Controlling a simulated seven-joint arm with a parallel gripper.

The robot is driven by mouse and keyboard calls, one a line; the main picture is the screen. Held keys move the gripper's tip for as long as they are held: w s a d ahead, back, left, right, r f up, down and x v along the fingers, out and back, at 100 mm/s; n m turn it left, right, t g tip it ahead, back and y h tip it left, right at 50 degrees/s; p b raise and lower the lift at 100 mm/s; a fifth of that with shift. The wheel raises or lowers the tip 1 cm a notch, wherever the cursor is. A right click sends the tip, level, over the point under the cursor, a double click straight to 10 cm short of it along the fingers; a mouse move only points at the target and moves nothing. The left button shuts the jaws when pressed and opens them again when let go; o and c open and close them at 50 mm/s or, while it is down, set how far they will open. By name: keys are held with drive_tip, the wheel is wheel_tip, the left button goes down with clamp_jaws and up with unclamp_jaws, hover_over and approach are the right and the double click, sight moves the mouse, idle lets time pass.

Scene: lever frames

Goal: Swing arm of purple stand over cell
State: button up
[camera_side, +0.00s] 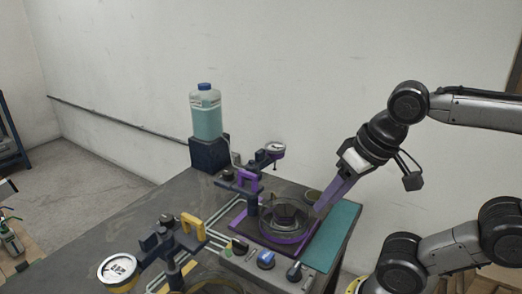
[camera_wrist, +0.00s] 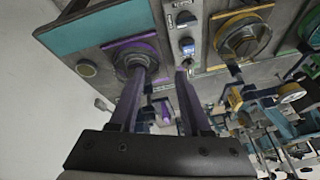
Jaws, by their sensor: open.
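The purple stand (camera_side: 250,200) is a dark post on the bench with a purple handle (camera_side: 247,182). Its arm reaches toward the back right and carries a dial gauge (camera_side: 275,148), which is off to the back of the cell. The cell with a purple ring (camera_side: 287,226) sits on a purple base right of the post; it also shows in the wrist view (camera_wrist: 130,52). My gripper (camera_side: 318,209) is open and empty, with its fingers low at the right side of the cell. In the wrist view the gripper (camera_wrist: 162,66) partly hides the purple stand.
A yellow-handled stand (camera_side: 190,225) with a gauge (camera_side: 119,268) stands at front left. A yellow-ringed cell (camera_wrist: 243,38) shows in the wrist view. A bottle (camera_side: 206,115) on a dark block stands behind. Knobs (camera_side: 266,260) line the front. A teal mat (camera_side: 340,230) lies right.

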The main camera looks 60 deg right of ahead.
drive_tip(key=w+d+r+m+g, duration=0.3)
drive_tip(key=w+r+m, duration=0.75)
drive_tip(key=r, duration=0.45)
drive_tip(key=m+g, duration=0.2)
drive_tip(key=m, duration=0.3)
hover_over(260, 150)
wheel_tip(260, 150, down, 3)
wheel_tip(260, 150, down, 13)
drive_tip(key=shift+a+f, duration=0.1)
clamp_jaws()
